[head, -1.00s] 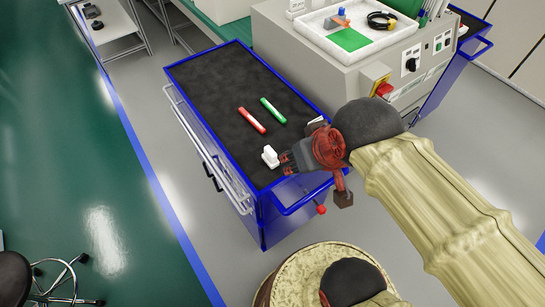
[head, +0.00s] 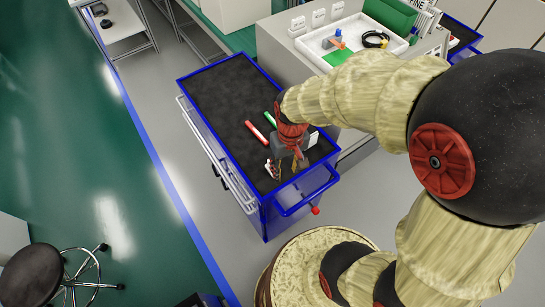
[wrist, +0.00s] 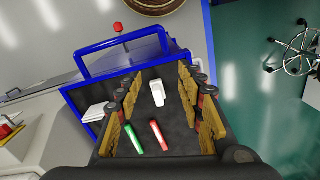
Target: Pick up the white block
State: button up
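The white block (wrist: 157,93) lies on the dark top of the blue cart (wrist: 83,110). In the wrist view it shows whole, between the two spread finger pairs and towards their tips. My gripper (wrist: 158,85) is open and empty, pointing down over the cart top. In the head view my gripper (head: 284,172) is over the near end of the cart and mostly hides the block. How far the fingertips are above the top is hard to tell.
A red marker-like bar (wrist: 158,136) and a green one (wrist: 134,139) lie beside the block. A white item (wrist: 97,111) sits near the cart's edge. The cart has a raised blue rim and end handle (head: 307,190). A white tray (head: 325,57) stands on a grey machine behind.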

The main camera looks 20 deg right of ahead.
jog(key=shift+n+t, duration=0.7)
jog(key=shift+n, duration=0.2)
jog(key=w+f+p, duration=0.1)
jog(key=w+f, duration=0.3)
jog(key=w+f+p, duration=0.1)
jog(key=w+f, duration=0.3)
jog(key=w, duration=0.1)
jog(key=shift+w+f+p, duration=0.1)
jog(key=shift+p, duration=0.2)
jog(key=shift+w+d, duration=0.1)
jog(key=shift+w, duration=0.25)
jog(key=shift+n, duration=0.3)
jog(key=shift+w+f+b, duration=0.15)
jog(key=shift+w+f, duration=0.1)
jog(key=shift+f, duration=1)
jog(key=shift+w+f+b, duration=0.1)
jog(key=shift+w+f, duration=0.1)
jog(key=shift+f, duration=1.05)
jog(key=shift+w+f+b, duration=0.15)
jog(key=shift+w+f, duration=0.1)
jog(key=shift+f, duration=1)
jog(key=shift+t, duration=0.3)
jog(key=shift+c, duration=1.3)
grip_shut()
